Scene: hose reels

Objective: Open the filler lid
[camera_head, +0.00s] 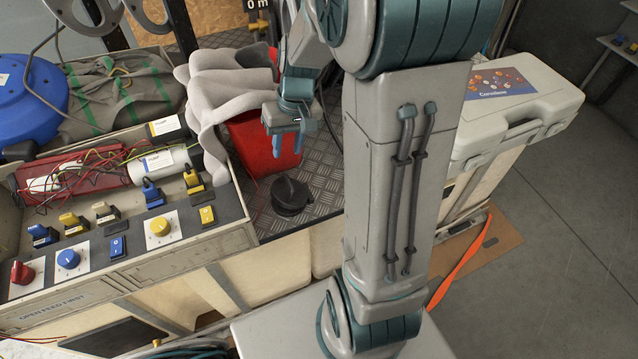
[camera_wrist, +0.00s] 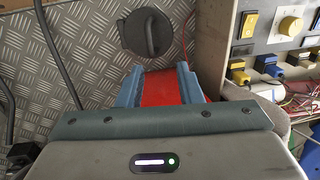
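The filler lid (camera_head: 290,195) is a round black cap with a raised grip bar, lying shut on the metal checker-plate deck. It also shows in the wrist view (camera_wrist: 148,32), top centre, just beyond my fingertips. My gripper (camera_head: 288,140) hangs above and behind the lid in the head view, fingers pointing down, apart from it. In the wrist view my blue fingers (camera_wrist: 160,84) stand apart with a gap between them. A red bucket-like container (camera_head: 262,145) is behind my gripper, and its red surface shows between the fingers in the wrist view.
A control panel (camera_head: 130,240) with knobs and switches stands left of the lid. Grey cloth (camera_head: 205,110) drapes over the red container. A grey case (camera_head: 515,110) lies at right. Bare checker plate (camera_wrist: 85,45) surrounds much of the lid.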

